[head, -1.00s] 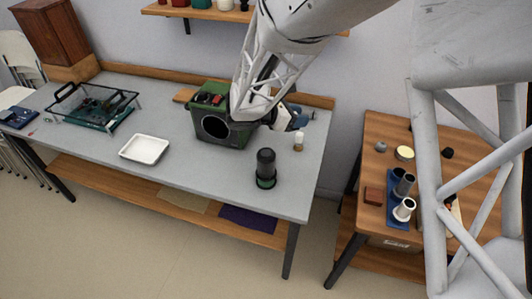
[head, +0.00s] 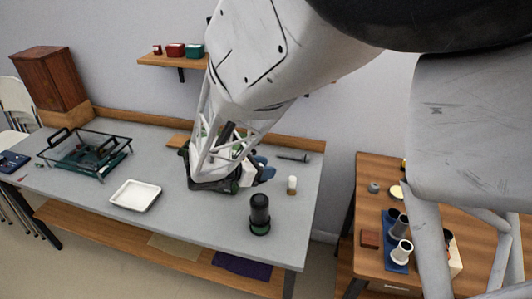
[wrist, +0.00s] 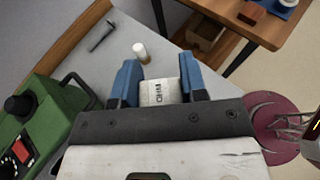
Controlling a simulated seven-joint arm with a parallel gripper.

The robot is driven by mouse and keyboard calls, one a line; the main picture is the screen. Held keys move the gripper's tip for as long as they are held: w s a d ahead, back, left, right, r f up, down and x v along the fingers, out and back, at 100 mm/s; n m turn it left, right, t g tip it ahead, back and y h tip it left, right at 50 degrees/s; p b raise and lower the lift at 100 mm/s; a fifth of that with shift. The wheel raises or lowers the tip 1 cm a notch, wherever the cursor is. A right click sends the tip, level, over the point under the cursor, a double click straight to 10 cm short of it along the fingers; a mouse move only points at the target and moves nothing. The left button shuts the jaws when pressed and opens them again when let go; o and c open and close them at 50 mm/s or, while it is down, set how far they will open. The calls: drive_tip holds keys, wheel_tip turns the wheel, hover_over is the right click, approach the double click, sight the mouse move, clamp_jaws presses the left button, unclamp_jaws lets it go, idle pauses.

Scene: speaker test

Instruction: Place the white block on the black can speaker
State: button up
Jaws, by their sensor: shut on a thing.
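The white block (wrist: 159,92), with dark lettering on it, is between the two blue fingers of my gripper (wrist: 160,80) in the wrist view. The fingers are shut on its sides. In the head view my gripper (head: 256,171) is over the grey table, behind the black can speaker. The black can speaker (head: 260,210) stands upright near the table's front right edge, with a green ring at its base. Its top looks clear. My arm hides part of the gripper in the head view.
A small white cylinder (head: 292,185) stands right of my gripper. A green box with knobs (wrist: 40,130) is close on the left in the wrist view. A white tray (head: 134,196) lies left on the table. A wooden side table (head: 372,215) stands right, across a gap.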

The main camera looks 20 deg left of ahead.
hover_over(264, 197)
drive_tip(key=shift+f, duration=2.05)
drive_tip(key=shift+f, duration=2)
drive_tip(key=shift+f, duration=0.15)
drive_tip(key=o, duration=0.9)
drive_tip(key=shift+r, duration=0.2)
drive_tip(key=shift+v, duration=6)
drive_tip(key=shift+d+f, duration=0.1)
